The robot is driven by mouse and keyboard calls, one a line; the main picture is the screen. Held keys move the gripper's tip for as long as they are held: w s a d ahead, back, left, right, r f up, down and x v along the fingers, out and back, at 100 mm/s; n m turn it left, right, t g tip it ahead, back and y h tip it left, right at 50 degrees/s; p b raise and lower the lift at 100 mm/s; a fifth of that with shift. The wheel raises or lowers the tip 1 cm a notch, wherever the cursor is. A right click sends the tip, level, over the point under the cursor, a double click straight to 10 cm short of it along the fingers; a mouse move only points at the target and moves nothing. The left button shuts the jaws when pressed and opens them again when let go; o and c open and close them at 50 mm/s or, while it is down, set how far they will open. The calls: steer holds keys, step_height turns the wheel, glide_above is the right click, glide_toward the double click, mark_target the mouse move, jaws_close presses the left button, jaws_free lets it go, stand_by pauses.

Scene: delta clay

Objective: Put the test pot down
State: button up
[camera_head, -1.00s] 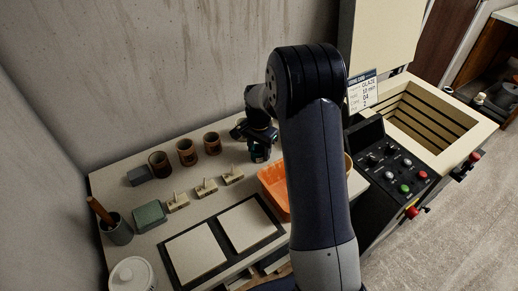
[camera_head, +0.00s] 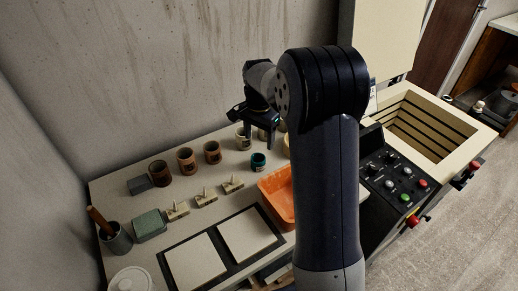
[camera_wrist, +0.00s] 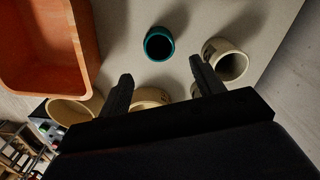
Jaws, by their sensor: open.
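A small teal pot (camera_head: 258,161), likely the test pot, stands upright on the pale worktop, left of the orange tray's far end. In the wrist view the teal pot (camera_wrist: 159,44) shows from above, with its dark round opening facing me. My gripper (camera_head: 258,133) is above and behind it in the head view, apart from it. The pot is beyond the fingertips.
An orange tray (camera_head: 274,201) is close to the pot. A cream jar (camera_head: 243,138) stands behind it; a cream jar (camera_wrist: 231,65) is near my right finger in the wrist view. Brown cups (camera_head: 187,161) and small stamps (camera_head: 206,197) stand to the left. A control panel (camera_head: 393,172) is at right.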

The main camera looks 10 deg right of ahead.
steer(key=shift+r, duration=1.35)
steer(key=shift+c, duration=0.3)
